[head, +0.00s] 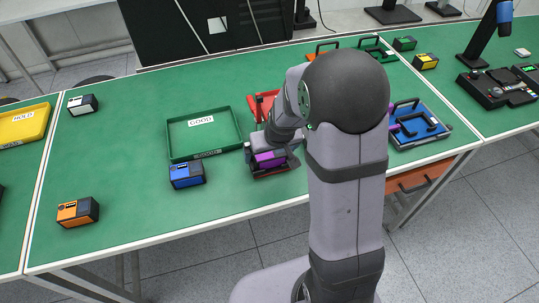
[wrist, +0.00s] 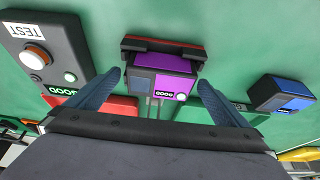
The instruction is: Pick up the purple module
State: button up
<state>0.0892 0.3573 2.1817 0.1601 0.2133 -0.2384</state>
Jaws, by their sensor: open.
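The purple module (head: 268,158) stands near the front edge of the green table, partly hidden under my gripper (head: 276,150) in the head view. In the wrist view the purple module (wrist: 172,64) lies ahead, between the lines of my two dark blue fingers. My gripper (wrist: 161,82) is open, with one finger towards each side of the module and nothing visibly held. Contact with the module cannot be told.
A green tray (head: 171,143) and a blue module (head: 187,175) stand to the left. A red tray (head: 256,106) is behind my wrist. A black TEST box (wrist: 45,50) with buttons is close by in the wrist view. An orange module (head: 77,212) stands front left.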

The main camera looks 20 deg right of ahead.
aim_at(270, 153)
jog(key=shift+c, duration=0.3)
jog(key=c, duration=1.3)
jog(key=shift+r, duration=0.1)
notch_tip(270, 153, up, 10)
jog(key=shift+f+b, duration=0.1)
jog(key=shift+b, duration=0.6)
